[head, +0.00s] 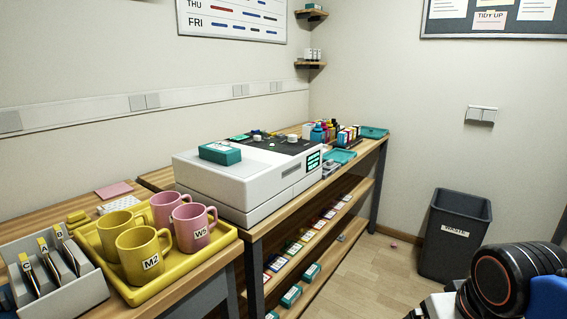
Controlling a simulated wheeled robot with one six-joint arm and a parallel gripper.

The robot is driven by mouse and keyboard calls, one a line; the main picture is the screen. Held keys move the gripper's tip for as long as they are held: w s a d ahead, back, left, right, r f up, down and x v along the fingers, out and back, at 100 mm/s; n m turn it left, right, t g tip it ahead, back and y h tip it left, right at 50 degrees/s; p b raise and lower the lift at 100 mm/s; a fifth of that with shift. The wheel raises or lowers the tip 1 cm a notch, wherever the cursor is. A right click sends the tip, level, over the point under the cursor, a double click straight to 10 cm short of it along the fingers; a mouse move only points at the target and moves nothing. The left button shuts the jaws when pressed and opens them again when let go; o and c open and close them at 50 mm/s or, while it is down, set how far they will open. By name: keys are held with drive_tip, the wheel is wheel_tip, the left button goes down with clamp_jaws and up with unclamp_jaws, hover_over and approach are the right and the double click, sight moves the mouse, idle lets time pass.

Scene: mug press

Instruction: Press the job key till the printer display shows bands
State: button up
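The white printer (245,183) stands on the wooden bench, with a dark top panel (268,146). Its small display (313,160) is on the right end of the front face and shows light green horizontal marks on dark. A few small pale knobs or keys stand on the dark panel; I cannot tell which one is the job key. A teal box (220,154) lies on the printer's left top. My gripper is not in view; only part of my arm shows at the lower right.
A yellow tray (133,296) of yellow and pink mugs stands front left, next to a grey holder (62,289). Bottles and teal trays (374,132) sit behind the printer. Small boxes line the lower shelf. A dark bin (455,240) stands right; the floor between is mostly clear.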

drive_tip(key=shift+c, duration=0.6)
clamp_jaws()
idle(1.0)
